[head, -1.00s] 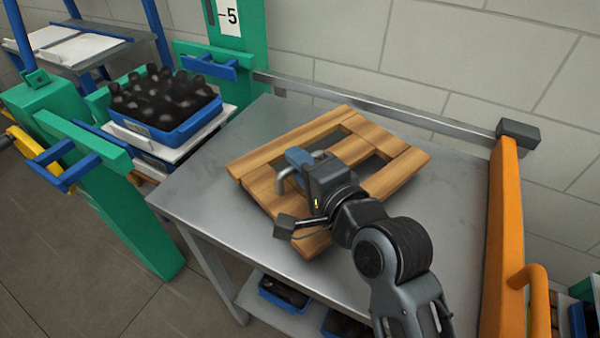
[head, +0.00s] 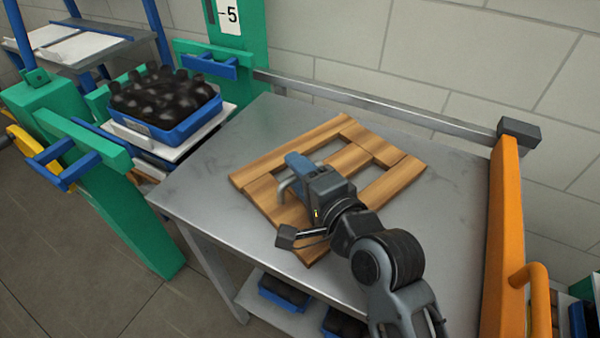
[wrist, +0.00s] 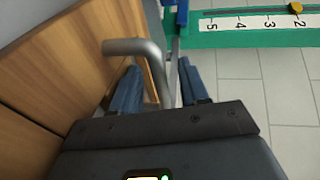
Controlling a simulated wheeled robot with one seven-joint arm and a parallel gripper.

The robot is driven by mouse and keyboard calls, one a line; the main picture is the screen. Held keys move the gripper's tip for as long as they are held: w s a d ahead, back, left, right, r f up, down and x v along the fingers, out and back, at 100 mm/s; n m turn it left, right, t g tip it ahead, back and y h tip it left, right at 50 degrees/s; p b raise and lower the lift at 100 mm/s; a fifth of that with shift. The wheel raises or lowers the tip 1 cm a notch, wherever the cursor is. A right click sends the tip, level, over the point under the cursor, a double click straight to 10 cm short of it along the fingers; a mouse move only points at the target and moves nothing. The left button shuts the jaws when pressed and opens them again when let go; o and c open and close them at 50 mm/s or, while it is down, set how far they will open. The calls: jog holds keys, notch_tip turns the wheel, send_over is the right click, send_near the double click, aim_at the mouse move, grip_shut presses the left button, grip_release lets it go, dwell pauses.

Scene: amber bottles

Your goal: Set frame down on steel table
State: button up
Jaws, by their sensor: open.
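The wooden frame (head: 262,190) lies on the steel table (head: 200,178), with its slats and gaps facing up. It looks flat on the top, turned at an angle to the table's edges. My gripper (head: 288,178) is at the frame's left side, over the slats. In the wrist view the open gripper (wrist: 158,92) has its blue fingers on either side of a grey bent handle (wrist: 138,48), with space between. The wooden frame (wrist: 75,50) fills the left of that view. My wrist hides part of the frame in the head view.
A blue crate (head: 170,128) of dark bottles stands left of the table, beside a green post (head: 240,50). An orange post (head: 503,230) stands at the table's right edge. Bare tabletop surrounds the frame.

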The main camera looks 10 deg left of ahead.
jog(key=shift+r, duration=0.2)
jog(key=b+v, duration=0.1)
jog(key=v, duration=1.1)
jog(key=shift+f, duration=0.1)
